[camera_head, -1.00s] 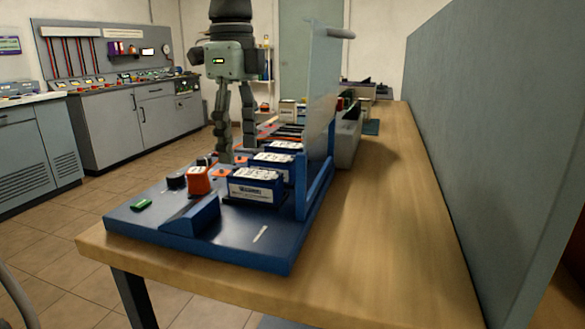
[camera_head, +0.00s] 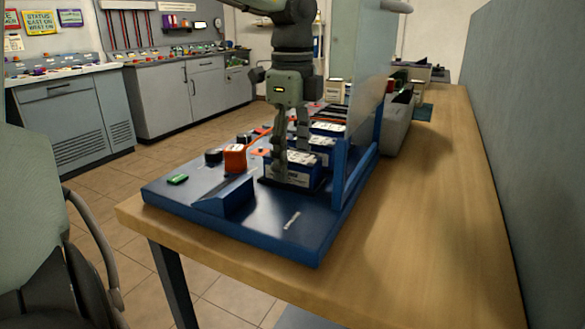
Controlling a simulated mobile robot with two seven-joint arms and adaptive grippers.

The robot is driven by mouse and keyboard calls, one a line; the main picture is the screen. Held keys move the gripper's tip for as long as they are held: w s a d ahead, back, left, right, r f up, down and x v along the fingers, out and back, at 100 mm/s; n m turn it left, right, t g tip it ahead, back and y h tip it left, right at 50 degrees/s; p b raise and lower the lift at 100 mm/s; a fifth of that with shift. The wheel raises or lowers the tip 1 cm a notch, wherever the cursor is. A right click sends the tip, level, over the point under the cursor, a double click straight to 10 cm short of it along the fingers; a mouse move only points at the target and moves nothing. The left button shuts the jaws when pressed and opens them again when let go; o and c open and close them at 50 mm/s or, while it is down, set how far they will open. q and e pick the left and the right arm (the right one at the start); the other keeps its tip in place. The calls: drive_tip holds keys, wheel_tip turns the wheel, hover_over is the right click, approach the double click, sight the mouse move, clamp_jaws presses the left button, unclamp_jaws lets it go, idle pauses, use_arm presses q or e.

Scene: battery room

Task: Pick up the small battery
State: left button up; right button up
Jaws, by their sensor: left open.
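Several blue batteries with white tops stand in a row on a blue board. The nearest battery (camera_head: 299,177) has a white label on its front. A second battery (camera_head: 323,145) and a third one (camera_head: 330,128) stand behind it. My left gripper (camera_head: 290,165) points down with its fingers open at the nearest battery, hiding part of its top and left side. I cannot tell whether the fingers touch it. My right gripper is not in view.
The blue board (camera_head: 265,229) lies on a wooden table (camera_head: 430,215). An orange block (camera_head: 235,158) and a blue wedge (camera_head: 225,196) stand left of the battery. A clear upright panel (camera_head: 371,70) with a blue frame rises on the right.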

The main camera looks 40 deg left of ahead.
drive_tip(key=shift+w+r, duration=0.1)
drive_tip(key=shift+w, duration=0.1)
use_arm(q)
clamp_jaws()
drive_tip(key=shift+r, duration=0.1)
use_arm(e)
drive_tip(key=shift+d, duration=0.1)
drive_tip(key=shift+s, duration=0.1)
use_arm(q)
drive_tip(key=shift+w+r, duration=0.1)
drive_tip(key=shift+r, duration=0.5)
drive_tip(key=r, duration=0.3)
drive_tip(key=shift+s+a+r, duration=0.15)
drive_tip(key=shift+s+r, duration=0.05)
drive_tip(key=shift+s, duration=0.2)
drive_tip(key=s+a+r+b, duration=0.1)
drive_tip(key=s+a+r, duration=0.3)
drive_tip(key=s, duration=0.6)
drive_tip(key=shift+s+a+r, duration=0.15)
drive_tip(key=shift+r, duration=1)
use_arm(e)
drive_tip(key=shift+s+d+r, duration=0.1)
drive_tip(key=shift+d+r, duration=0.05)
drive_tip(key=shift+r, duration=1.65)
